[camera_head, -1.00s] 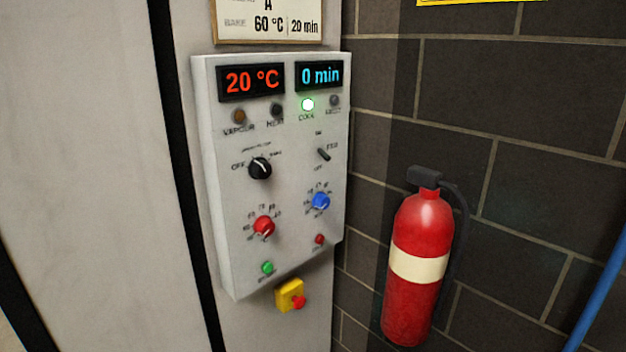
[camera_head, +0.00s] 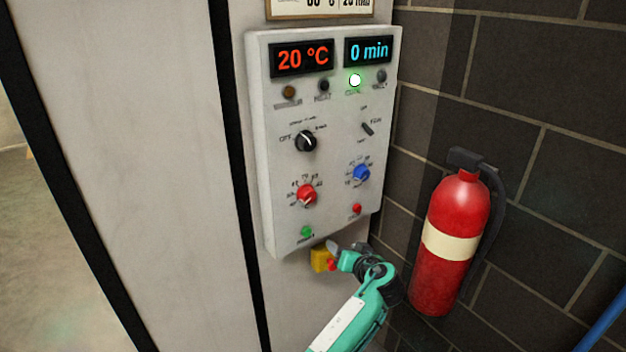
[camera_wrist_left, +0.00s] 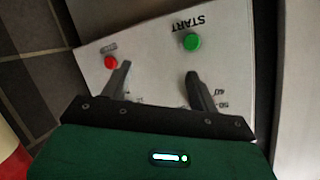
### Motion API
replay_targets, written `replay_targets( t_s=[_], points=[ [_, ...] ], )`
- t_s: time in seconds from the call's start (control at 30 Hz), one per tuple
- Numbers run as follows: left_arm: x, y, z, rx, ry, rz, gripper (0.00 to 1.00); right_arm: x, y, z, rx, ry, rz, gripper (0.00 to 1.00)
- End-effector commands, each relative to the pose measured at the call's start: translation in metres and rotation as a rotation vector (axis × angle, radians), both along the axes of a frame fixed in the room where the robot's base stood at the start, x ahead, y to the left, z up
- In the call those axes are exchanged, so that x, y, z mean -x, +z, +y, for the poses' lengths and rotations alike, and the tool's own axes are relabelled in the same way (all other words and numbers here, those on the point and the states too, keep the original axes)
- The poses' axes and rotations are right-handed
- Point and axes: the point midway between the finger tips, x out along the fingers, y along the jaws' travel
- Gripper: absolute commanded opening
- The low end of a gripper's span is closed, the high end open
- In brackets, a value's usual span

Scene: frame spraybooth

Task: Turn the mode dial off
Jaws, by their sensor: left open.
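The mode dial (camera_head: 305,141) is a black knob with a pale pointer mark on the grey control panel (camera_head: 275,215), in the head view. OFF is printed to its left. The exact pointer direction is too small to tell. My left gripper (camera_head: 335,249) is below the dial, near the panel's lower edge, and apart from the dial. In the left wrist view my left gripper (camera_wrist_left: 160,75) has its fingers spread with nothing between them, over the panel's lower part. The dial does not show there. My right gripper is not in view.
The red knob (camera_head: 306,195), blue knob (camera_head: 360,174), green START button (camera_wrist_left: 192,41) and red button (camera_wrist_left: 111,62) are on the panel. A yellow box with a red button (camera_head: 320,260) sits below, partly behind my gripper. A fire extinguisher (camera_head: 450,243) hangs at right.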

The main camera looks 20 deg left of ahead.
Motion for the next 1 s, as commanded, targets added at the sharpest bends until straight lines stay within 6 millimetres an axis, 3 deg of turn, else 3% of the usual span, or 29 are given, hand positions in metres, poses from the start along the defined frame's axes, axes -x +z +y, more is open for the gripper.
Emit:
replay_targets(
  t_s=[0.03,0.1,0.2,0.3,0.4,0.57,1.0],
  points=[
    [-0.003,0.062,-0.004,0.009,0.049,-0.102,0.61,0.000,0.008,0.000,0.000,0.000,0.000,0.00],
    [0.002,0.127,-0.005,0.025,0.122,-0.230,0.61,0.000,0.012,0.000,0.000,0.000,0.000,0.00],
    [0.016,0.198,-0.005,0.055,0.209,-0.379,0.61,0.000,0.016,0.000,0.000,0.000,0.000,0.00],
    [0.029,0.240,-0.005,0.081,0.266,-0.478,0.61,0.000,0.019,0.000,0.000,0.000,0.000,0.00],
    [0.036,0.258,-0.004,0.094,0.294,-0.524,0.61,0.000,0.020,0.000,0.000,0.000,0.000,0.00],
    [0.029,0.264,0.008,0.094,0.301,-0.531,0.61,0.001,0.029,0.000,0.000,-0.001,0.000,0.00],
    [-0.027,0.265,0.078,0.090,0.299,-0.528,0.61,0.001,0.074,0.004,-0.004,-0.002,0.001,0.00]
  ],
)
